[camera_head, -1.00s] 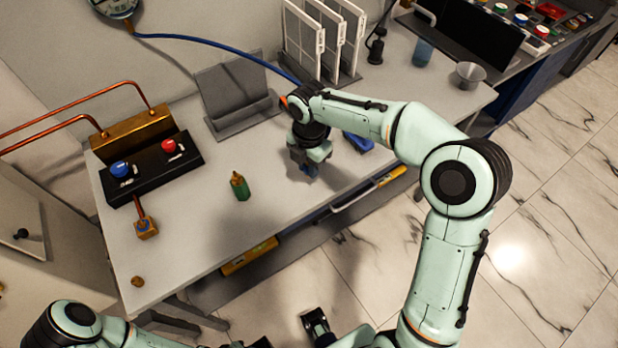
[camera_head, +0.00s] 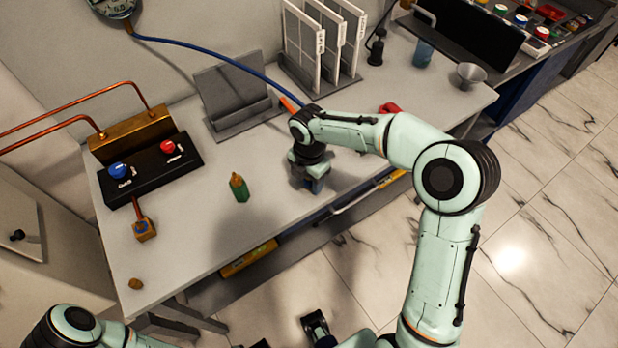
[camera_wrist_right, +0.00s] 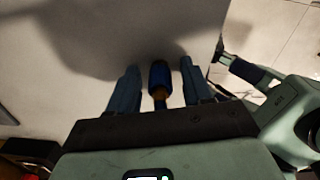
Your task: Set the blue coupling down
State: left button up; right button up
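The blue coupling (camera_wrist_right: 159,76), a dark blue sleeve with a brass-coloured end, is between the two fingers of my right gripper (camera_wrist_right: 160,85) in the right wrist view. A gap shows on each side of it, so the fingers look open around it. Whether its lower end touches the table is not clear. In the head view my right gripper (camera_head: 313,184) points down close to the grey table (camera_head: 215,225), near its front edge. The coupling cannot be told apart from the bluish fingers there.
A black box with blue and red knobs (camera_head: 150,170) is further left. A grey holder (camera_head: 238,102) and a rack of white panels (camera_head: 322,45) stand behind. The table between is clear.

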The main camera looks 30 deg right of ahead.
notch_tip(320, 180, up, 12)
jog(key=shift+r+p, duration=0.2)
jog(key=shift+p, duration=0.85)
jog(key=shift+f, duration=0.1)
